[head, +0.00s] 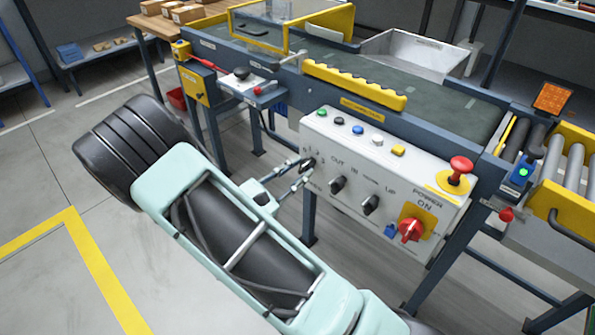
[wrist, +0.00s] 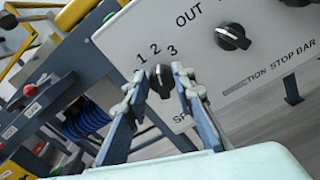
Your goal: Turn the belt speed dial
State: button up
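The belt speed dial (wrist: 161,80) is a small black knob on the light grey control panel (wrist: 225,75), with 1, 2 and 3 printed around it and a partly hidden label below. In the head view the dial (head: 309,163) is at the panel's left end. My gripper (wrist: 158,76) is open, its two fingers on either side of the dial, with small gaps showing; whether either tip touches it I cannot tell. In the head view my gripper (head: 304,172) reaches the dial from the lower left.
Two more black knobs (head: 338,184) (head: 370,203), a red rotary switch (head: 410,230) and a red mushroom button (head: 460,165) sit farther right on the panel. Small coloured buttons line its top. The conveyor (head: 455,107) runs behind. Floor at the left is clear.

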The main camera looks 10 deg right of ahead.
grip_shut()
jog(key=shift+r+n+p, duration=0.1)
jog(key=shift+n+p, duration=0.3)
jog(key=shift+p, duration=0.15)
jog(key=n+p, duration=0.2)
jog(key=p, duration=0.1)
jog(key=shift+w+a+r+n, duration=0.1)
jog(key=shift+w+r+n, duration=0.05)
jog(key=shift+n, duration=0.25)
jog(key=n+p, duration=0.3)
jog(key=shift+w+a+n, duration=0.1)
jog(key=shift+n, duration=0.2)
jog(key=n+p, duration=0.2)
jog(key=n, duration=0.1)
jog(key=n+p, duration=0.1)
jog(key=shift+w+a+f, duration=0.1)
jog(key=shift+w+f, duration=0.05)
jog(key=shift+f, duration=0.1)
jog(key=shift+w+a+f+n+p, duration=0.15)
jog(key=shift+n+p, duration=0.25)
jog(key=shift+n, duration=0.8)
jog(key=shift+s+d+f+n+p, duration=0.1)
jog(key=shift+n+p, duration=0.3)
jog(key=shift+n, duration=0.8)
